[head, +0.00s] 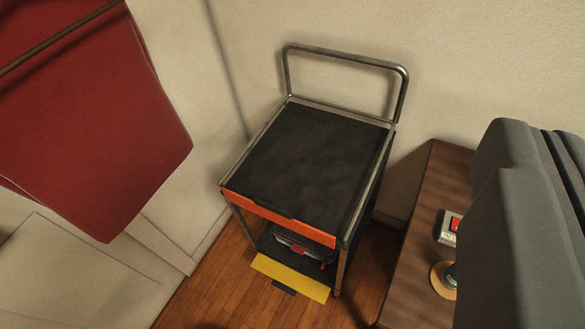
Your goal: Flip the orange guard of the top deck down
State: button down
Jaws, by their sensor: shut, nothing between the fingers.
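A cart with a black top deck (304,155) and a grey metal frame stands near the room's corner. The orange guard (275,217) runs along the deck's front edge. It stands up, with a small black tab at its upper edge. My gripper (505,165) shows as large grey fingers at the right edge, close to the camera. It is shut and empty, well to the right of the cart and apart from the guard. Part of it is cut off by the frame.
The lower deck's yellow guard (290,278) hangs down, below a dark case with red latches (297,246). A wooden table (423,220) at right holds a red-button box (449,228) and a round coaster (439,280). A red padded object (100,120) fills the upper left. The top deck is bare.

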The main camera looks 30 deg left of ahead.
aim_at(280, 217)
jog(key=i, duration=1)
jog(key=u, duration=0.05)
